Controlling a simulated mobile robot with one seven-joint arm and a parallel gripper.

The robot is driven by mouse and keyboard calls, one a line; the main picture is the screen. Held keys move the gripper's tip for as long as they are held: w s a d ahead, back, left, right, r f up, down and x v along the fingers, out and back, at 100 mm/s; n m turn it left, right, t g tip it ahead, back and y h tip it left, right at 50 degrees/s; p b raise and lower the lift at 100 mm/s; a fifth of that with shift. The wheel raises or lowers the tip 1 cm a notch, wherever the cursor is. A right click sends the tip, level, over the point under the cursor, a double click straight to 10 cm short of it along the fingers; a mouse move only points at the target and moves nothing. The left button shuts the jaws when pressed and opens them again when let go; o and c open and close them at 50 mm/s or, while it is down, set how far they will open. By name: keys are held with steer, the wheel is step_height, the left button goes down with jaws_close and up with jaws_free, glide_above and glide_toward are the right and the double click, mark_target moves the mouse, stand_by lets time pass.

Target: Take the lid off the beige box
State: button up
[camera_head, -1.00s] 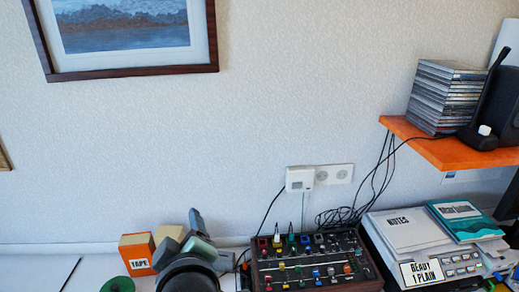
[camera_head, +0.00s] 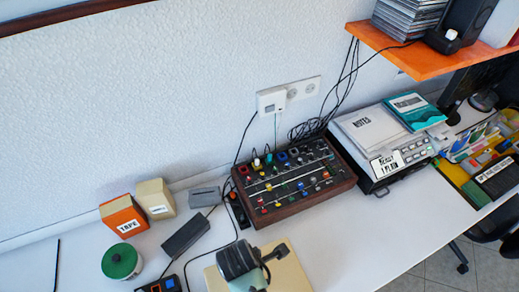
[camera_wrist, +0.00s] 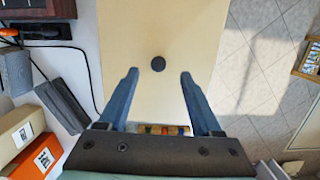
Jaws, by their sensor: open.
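The beige box (camera_head: 292,272) is at the front middle of the desk in the head view, partly hidden by my wrist. In the wrist view its flat beige lid (camera_wrist: 158,30) fills the middle, with a small round dark knob (camera_wrist: 158,64) on top. My gripper (camera_wrist: 158,74) is open over the lid, its blue fingers on either side of the knob in the picture. I see no contact; the height of the fingertips over the lid is hard to tell. The knob is hidden in the head view.
Behind stands a mixer panel (camera_head: 293,180) with knobs. To the left are an orange tape box (camera_head: 122,222), a small cream box (camera_head: 155,200), a green-topped round tin (camera_head: 121,261) and a dark grey block (camera_head: 186,235). A grey machine (camera_head: 390,150) bears notes. The desk right of the beige box is clear.

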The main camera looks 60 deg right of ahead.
steer(key=shift+d+f+p, duration=0.15)
steer(key=shift+f, duration=1.2)
steer(key=shift+d+f+p, duration=0.1)
steer(key=shift+f+p, duration=0.05)
steer(key=shift+f, duration=1.15)
jaws_close()
